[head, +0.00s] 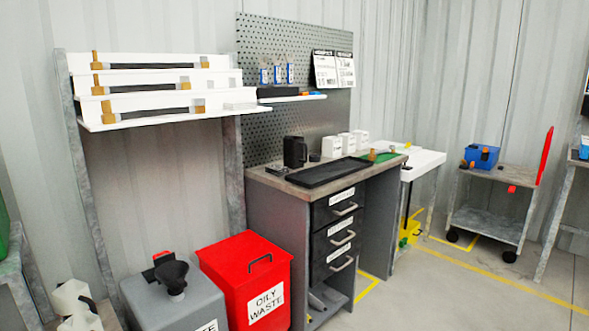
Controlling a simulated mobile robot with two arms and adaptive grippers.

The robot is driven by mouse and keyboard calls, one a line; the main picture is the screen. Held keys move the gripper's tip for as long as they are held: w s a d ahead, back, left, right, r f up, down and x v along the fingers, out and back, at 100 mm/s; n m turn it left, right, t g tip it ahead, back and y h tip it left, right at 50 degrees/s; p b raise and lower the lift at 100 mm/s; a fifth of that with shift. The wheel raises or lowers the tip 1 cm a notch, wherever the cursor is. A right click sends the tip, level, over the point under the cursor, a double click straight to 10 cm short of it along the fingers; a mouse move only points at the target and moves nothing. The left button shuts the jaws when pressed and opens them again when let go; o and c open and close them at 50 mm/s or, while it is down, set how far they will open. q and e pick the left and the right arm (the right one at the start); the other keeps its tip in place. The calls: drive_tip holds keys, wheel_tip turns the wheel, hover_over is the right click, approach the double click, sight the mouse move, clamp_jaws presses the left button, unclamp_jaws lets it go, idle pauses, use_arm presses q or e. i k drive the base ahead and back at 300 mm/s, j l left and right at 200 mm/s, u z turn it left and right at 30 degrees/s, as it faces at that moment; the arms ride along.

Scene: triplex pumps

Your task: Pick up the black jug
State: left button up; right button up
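The black jug (295,152) stands upright on the left part of the workbench top (262,173), near the pegboard. It looks small and far off, and its handle is hard to make out. A small dark round item (314,157) sits just to its right. Neither of my grippers shows in the head view, and nothing is touching the jug.
A black tray (327,172) lies in front of the jug, with white boxes (341,143) behind. A red oily waste bin (240,272) and a grey waste container with a black funnel (172,277) stand left of the bench. Open floor (420,295) lies at right.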

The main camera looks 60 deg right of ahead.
sight(293, 146)
drive_tip(key=z, duration=1.8)
